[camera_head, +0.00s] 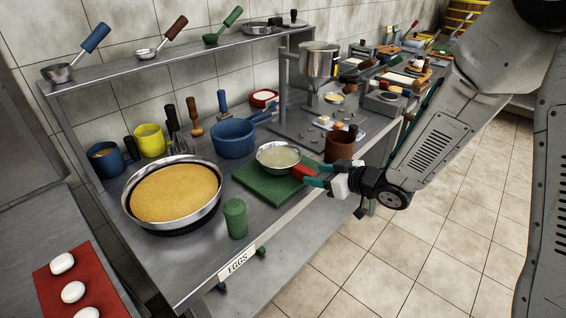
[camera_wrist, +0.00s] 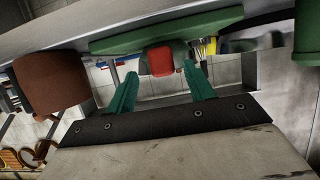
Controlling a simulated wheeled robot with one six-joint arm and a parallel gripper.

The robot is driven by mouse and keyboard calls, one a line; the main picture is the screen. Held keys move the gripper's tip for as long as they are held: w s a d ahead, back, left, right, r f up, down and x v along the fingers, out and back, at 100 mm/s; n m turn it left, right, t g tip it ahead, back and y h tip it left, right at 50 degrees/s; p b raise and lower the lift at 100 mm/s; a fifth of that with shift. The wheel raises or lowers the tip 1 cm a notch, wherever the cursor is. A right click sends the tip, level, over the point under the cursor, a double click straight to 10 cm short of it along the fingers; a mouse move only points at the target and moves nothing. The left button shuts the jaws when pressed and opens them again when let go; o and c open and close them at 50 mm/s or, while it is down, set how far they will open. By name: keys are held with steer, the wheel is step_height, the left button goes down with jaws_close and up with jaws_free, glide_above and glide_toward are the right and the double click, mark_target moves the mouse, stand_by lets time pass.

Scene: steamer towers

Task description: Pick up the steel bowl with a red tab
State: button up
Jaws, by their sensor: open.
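The steel bowl (camera_head: 263,163) stands on a green board (camera_head: 254,187) on the counter and holds something pale. Its red tab (camera_head: 303,172) points right, towards my gripper (camera_head: 313,175). My gripper is open, with its teal fingers at the tab. In the wrist view the red tab (camera_wrist: 161,61) shows between the tips of the open fingers of my gripper (camera_wrist: 160,70). The green board (camera_wrist: 205,28) lies across the top of that view. I cannot tell whether the fingers touch the tab. Most of the bowl is hidden in the wrist view.
A brown cup (camera_head: 340,146) stands close behind the gripper; it also shows in the wrist view (camera_wrist: 45,80). A green shaker (camera_head: 235,218) stands in front of the board. A large pan (camera_head: 215,208) and a blue pot (camera_head: 232,139) are to the left. The floor at right is clear.

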mark_target(302, 173)
steer(key=x, duration=0.6)
steer(key=shift+a+f, duration=0.15)
steer(key=shift+a, duration=0.1)
jaws_close()
